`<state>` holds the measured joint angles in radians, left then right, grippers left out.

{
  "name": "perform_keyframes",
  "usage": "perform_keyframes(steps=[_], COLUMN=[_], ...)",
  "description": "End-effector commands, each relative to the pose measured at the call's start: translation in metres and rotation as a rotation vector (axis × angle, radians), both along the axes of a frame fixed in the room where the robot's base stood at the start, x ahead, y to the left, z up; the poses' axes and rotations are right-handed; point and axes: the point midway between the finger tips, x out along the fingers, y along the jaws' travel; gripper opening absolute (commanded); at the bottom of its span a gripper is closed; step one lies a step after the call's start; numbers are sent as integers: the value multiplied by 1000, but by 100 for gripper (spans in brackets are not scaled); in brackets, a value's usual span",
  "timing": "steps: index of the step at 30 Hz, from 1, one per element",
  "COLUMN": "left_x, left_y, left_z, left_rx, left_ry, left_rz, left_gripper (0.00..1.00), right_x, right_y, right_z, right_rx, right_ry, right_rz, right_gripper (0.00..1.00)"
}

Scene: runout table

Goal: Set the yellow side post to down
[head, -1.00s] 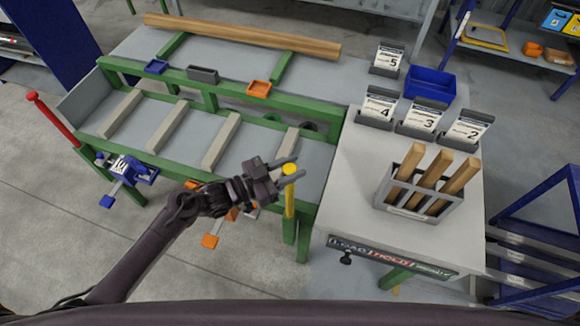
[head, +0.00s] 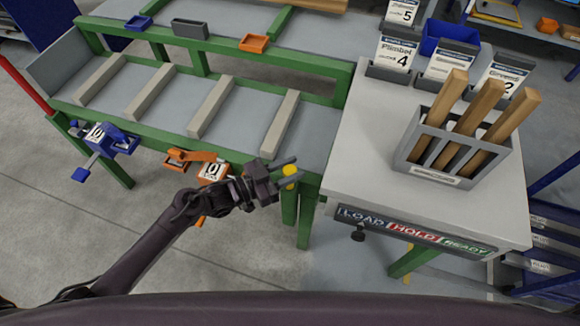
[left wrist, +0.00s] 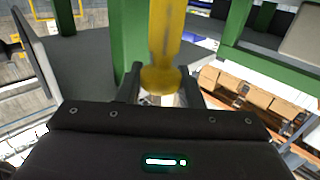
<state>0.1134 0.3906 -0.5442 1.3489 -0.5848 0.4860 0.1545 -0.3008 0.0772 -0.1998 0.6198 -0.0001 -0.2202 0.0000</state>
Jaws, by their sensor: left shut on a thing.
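The yellow side post (head: 290,171) stands at the near right corner of the green-framed runout table (head: 250,165). Only its rounded top and a short bit below show above the green leg in the head view. My left gripper (head: 288,174) is shut on the post near its top, one finger on each side. In the left wrist view the yellow post (left wrist: 164,40) runs between the fingers of my left gripper (left wrist: 160,90), with a wider knob at the near end. My right gripper is not in view.
A red post (head: 20,85) stands at the table's left end. Blue (head: 97,140) and orange (head: 205,170) clamps hang on the front rail. A side table (head: 345,190) with a rack of wooden sticks (head: 440,165) is close on the right.

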Motion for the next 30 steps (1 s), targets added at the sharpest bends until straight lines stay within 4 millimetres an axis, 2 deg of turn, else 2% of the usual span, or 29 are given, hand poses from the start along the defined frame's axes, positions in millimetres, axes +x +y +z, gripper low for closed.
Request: perform_keyframes(steps=[1, 12, 13, 18, 26, 30], left_x=[0, -1, -1, -1, 0, -5], left_y=[1, 1, 1, 1, 1, 12], left_z=[-5, -8, -8, -7, -5, -7], left_rx=[4, 8, 8, 5, 3, 5], left_ry=[2, 7, 8, 5, 3, 4], left_rz=[1, 2, 2, 1, 1, 2], left_gripper=[0, 0, 34, 55, 55, 55], right_x=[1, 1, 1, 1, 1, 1], right_y=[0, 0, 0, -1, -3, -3], right_z=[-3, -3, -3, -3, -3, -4], right_rx=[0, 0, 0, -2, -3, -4], right_ry=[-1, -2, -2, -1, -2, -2], right_rz=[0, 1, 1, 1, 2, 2], right_gripper=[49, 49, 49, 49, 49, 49])
